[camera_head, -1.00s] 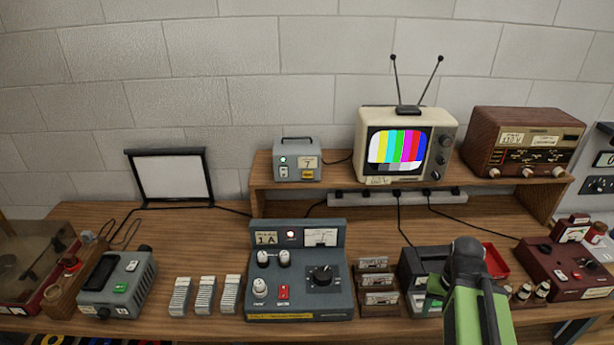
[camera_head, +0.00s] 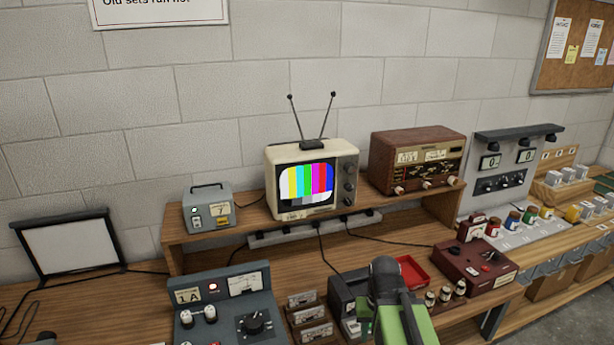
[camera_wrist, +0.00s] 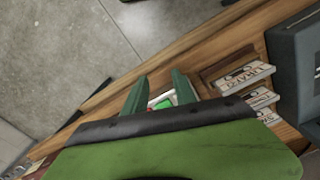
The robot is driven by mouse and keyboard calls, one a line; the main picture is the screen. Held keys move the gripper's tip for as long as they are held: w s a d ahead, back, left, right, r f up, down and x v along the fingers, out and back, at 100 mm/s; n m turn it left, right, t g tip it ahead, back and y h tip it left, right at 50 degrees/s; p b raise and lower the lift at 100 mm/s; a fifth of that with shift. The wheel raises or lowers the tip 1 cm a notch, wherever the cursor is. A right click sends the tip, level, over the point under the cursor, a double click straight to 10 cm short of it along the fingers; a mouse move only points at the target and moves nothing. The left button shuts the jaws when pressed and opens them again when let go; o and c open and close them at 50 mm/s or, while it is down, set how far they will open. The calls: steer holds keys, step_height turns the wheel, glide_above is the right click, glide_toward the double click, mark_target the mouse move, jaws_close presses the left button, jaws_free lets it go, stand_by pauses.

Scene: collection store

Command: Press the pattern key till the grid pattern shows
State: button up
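The cream television (camera_head: 346,160) with two antennas stands on the raised shelf. Its screen (camera_head: 306,183) shows vertical colour bars, not a grid. A small grey box (camera_head: 222,216) marked 7, with a lit green lamp, stands to its left on the same shelf. I cannot tell which control is the pattern key. My gripper (camera_wrist: 159,78) is open, its two green fingers apart. A green button (camera_wrist: 161,103) with white and red parts beside it shows between the fingers. In the head view my arm covers part of the dark box (camera_head: 346,292) at the bench front.
A grey console (camera_head: 225,290) marked 1 A stands at front left, beside stacked labelled holders (camera_head: 304,314). A brown radio (camera_head: 416,160) is right of the television. A red tray (camera_head: 411,268) and a dark red device (camera_head: 474,262) lie to the right. Cables run across the bench.

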jaws_close()
stand_by(1.4)
